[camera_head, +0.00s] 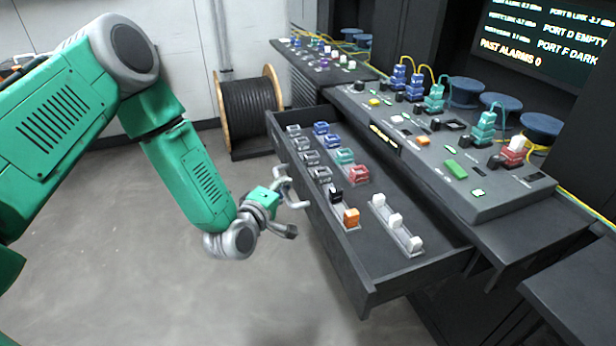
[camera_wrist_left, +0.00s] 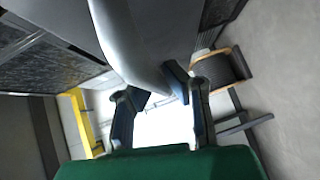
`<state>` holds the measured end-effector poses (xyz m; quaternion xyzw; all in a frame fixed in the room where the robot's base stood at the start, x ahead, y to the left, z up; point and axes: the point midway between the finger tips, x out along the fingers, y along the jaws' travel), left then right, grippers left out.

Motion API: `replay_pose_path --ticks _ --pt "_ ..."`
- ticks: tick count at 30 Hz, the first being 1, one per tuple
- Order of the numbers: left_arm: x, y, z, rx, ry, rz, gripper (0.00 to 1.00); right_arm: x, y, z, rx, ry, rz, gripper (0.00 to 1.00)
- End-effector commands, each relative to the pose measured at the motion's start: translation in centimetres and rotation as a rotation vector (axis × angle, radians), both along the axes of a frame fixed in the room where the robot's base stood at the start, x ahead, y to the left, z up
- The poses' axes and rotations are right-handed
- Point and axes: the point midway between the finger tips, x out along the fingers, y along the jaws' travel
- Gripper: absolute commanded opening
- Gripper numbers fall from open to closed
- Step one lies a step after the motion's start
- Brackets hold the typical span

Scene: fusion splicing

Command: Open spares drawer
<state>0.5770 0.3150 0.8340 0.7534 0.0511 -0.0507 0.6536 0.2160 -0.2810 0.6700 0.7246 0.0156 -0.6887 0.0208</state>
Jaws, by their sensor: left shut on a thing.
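The spares drawer (camera_head: 345,262) is pulled well out from under the bench in the head view, its inside showing. It holds several small connectors in rows: black, blue, teal, red, orange and white. My left gripper (camera_head: 292,190) is at the outer front face of the drawer, about midway along it. My right gripper is in neither view.
The bench top (camera_head: 455,150) above the drawer carries coloured connectors, buttons and blue spools (camera_head: 541,125). A cable reel (camera_head: 250,108) stands on the floor behind the drawer. A dark screen (camera_head: 545,40) is at the back right. The floor (camera_head: 130,240) in front is clear.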

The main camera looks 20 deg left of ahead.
Motion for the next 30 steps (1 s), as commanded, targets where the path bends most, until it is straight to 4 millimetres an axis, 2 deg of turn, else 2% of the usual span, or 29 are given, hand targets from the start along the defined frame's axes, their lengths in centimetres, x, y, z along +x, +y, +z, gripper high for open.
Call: replay_pose_path --ticks 1,7,21,24,30 --pt "-0.8 0.5 -0.4 0.000 0.013 0.000 0.00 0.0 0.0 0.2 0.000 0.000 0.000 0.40" --pt "-2.0 1.8 -0.4 0.000 0.013 -0.001 0.00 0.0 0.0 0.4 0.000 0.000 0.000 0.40" --pt "-2.4 2.2 -0.6 0.002 0.015 -0.002 0.00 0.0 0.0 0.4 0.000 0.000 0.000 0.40" --pt "-2.3 2.2 -0.5 0.002 0.013 -0.001 0.33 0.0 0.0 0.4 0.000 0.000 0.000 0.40" --pt "-2.3 2.1 -0.3 0.001 0.007 -0.001 0.33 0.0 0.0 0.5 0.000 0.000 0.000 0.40"
